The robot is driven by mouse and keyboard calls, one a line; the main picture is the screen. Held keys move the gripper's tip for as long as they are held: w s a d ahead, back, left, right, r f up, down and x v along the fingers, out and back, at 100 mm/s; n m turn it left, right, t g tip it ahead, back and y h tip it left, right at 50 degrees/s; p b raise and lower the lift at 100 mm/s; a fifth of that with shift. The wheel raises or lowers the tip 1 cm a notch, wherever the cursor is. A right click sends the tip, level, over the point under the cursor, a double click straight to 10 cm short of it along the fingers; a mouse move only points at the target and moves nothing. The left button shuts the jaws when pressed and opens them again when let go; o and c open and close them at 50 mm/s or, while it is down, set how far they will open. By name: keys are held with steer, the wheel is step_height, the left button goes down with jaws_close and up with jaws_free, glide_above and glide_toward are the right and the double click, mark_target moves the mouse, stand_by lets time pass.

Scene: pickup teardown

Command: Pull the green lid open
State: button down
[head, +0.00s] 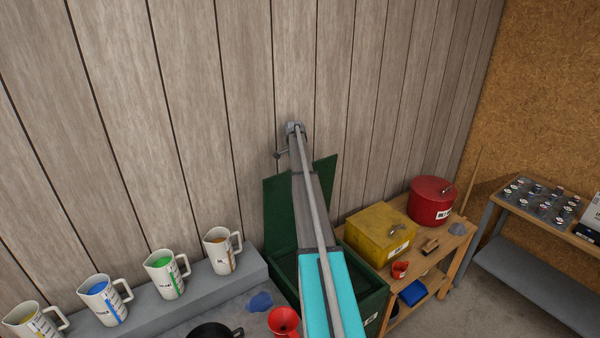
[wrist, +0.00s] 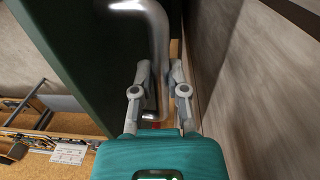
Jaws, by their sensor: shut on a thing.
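The green lid (head: 278,212) stands raised, roughly upright, at the back of the green box (head: 374,302), close to the plank wall. My arm crosses in front and hides the lid's middle and part of the box. In the wrist view the lid is the dark green panel (wrist: 85,60) on the left, with a bent metal handle (wrist: 155,22) on it. My gripper (wrist: 159,72) is shut on the handle, its fingers on either side of the bar. In the head view the fingers cannot be made out.
The plank wall (head: 215,110) is close behind the lid. A yellow box (head: 375,235) and a red canister (head: 430,205) stand on a wooden bench to the right. Several jugs line a grey ledge (head: 205,285) to the left. A red funnel (head: 284,322) lies near the front.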

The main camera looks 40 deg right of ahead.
steer(key=shift+w+d, duration=0.4)
steer(key=shift+w, duration=0.1)
steer(key=c, duration=0.7)
jaws_free()
steer(key=shift+s+d, duration=0.15)
steer(key=shift+d, duration=0.05)
steer(key=shift+o, duration=0.2)
steer(key=shift+a, duration=0.2)
